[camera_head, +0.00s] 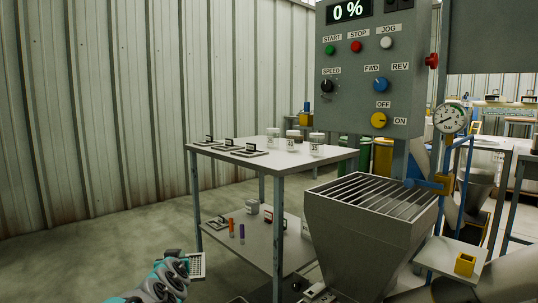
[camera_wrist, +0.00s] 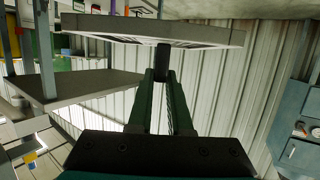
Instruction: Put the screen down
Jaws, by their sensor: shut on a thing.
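The screen (camera_head: 197,266) is a flat pale frame with a mesh, at the bottom left of the head view, left of the table's near leg. In the wrist view the screen (camera_wrist: 205,34) spans the top, seen nearly edge-on, with a dark handle. My gripper (camera_wrist: 162,78) is shut on that handle. My gripper (camera_head: 183,264) also shows in the head view, beside the screen. The screen is held in the air, apart from the table (camera_head: 300,165), whose grey top is higher in the picture. Its far side is hidden.
Several similar flat frames with handles (camera_head: 230,147) lie on the table's left part. Jars (camera_head: 291,141) stand to their right. The lower shelf (camera_head: 265,240) holds small items. A grated hopper (camera_head: 370,205) and control panel (camera_head: 370,75) stand right. The floor at left is clear.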

